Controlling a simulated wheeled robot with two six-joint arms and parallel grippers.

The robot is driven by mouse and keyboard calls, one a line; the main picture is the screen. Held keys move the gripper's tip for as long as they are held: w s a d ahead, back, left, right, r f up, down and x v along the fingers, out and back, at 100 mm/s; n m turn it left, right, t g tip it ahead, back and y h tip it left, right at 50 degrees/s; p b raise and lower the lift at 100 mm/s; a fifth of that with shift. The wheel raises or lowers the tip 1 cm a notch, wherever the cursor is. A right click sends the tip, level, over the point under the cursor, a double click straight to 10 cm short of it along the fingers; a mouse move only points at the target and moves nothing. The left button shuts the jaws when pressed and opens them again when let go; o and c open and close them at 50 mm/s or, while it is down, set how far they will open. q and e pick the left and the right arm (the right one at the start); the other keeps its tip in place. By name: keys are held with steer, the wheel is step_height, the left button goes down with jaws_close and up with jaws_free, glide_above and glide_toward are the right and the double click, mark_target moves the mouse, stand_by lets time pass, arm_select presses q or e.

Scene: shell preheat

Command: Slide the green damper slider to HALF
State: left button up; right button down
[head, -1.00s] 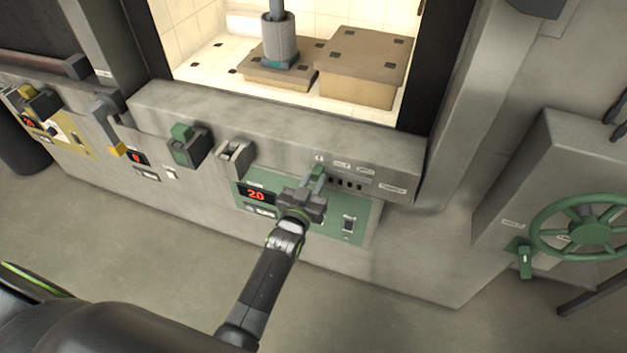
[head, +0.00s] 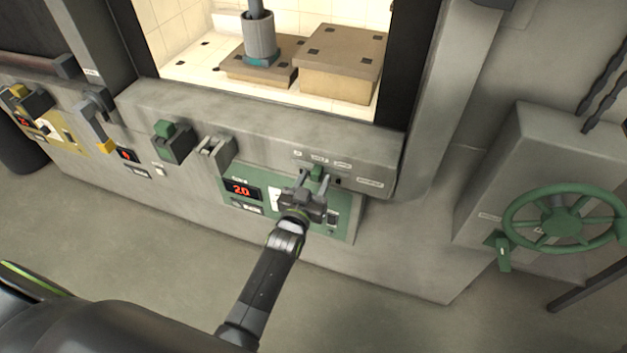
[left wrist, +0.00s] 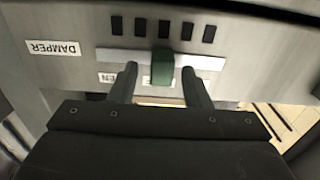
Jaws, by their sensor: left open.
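The green damper slider (head: 317,173) stands in its slot on the furnace front panel, below the middle of three small labels. In the left wrist view the slider (left wrist: 163,62) sits near the middle of a pale slot strip (left wrist: 112,56), and a DAMPER label (left wrist: 53,48) reads upside down. My left gripper (head: 316,182) is open, with one finger on each side of the slider. In the left wrist view, gaps show between the slider and both fingertips (left wrist: 159,72). The label behind the slider is mostly hidden. My right gripper is not in view.
A green control panel (head: 345,228) with a red display (head: 241,190) lies below the slot. A grey lever block (head: 217,151) and a green-topped switch (head: 171,143) stand to the left. A green handwheel (head: 560,222) is at the right. The floor in front is clear.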

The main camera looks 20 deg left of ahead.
arm_select(q)
steer(key=shift+s, duration=0.15)
steer(key=shift+s+a+r+p, duration=0.1)
steer(key=shift+s+p, duration=0.1)
steer(key=shift+p, duration=0.4)
steer(key=s+p, duration=0.9)
steer(key=s, duration=0.7)
steer(key=shift+s+a+p, duration=0.2)
steer(key=shift+s+p, duration=0.15)
steer(key=shift+s, duration=0.05)
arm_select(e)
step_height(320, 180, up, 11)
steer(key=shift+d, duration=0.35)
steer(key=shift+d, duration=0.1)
